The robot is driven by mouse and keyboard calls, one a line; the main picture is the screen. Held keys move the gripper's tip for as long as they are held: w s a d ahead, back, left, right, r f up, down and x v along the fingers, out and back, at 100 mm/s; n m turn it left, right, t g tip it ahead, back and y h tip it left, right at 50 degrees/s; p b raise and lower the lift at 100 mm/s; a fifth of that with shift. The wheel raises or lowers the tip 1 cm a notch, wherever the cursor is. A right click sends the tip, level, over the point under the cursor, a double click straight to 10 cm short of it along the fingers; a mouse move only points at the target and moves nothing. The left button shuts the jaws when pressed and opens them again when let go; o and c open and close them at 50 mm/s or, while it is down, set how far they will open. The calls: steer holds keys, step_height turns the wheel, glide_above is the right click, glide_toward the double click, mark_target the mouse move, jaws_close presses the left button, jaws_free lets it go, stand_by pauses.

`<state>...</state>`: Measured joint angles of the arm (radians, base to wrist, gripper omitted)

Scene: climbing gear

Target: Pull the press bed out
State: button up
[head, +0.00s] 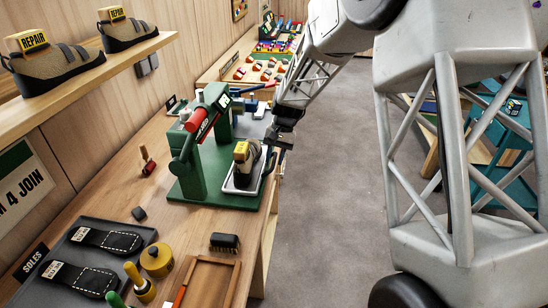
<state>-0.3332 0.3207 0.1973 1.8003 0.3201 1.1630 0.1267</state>
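The green press (187,170) stands on the wooden bench, with a red lever (203,124) at its top. The press bed (233,188) is a pale metal tray on the press's base, at its right side near the bench edge. A shoe (247,172) with a yellow tag sits upright on the bed. My gripper (272,155) is dark and hangs at the right end of the bed, close beside the shoe. Its fingers are small and partly hidden, so I cannot tell whether they touch the bed or are open or shut.
Black soles lie on a dark tray (150,234) in front, with a yellow-handled tool (139,282), a brush (225,243) and a wooden frame (238,273) nearby. Open grey floor (325,190) is right of the bench.

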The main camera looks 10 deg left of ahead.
steer(key=shift+o, duration=0.4)
steer(key=v, duration=0.7)
steer(key=shift+r, duration=0.35)
steer(key=shift+w, duration=0.1)
steer(key=shift+d, duration=0.1)
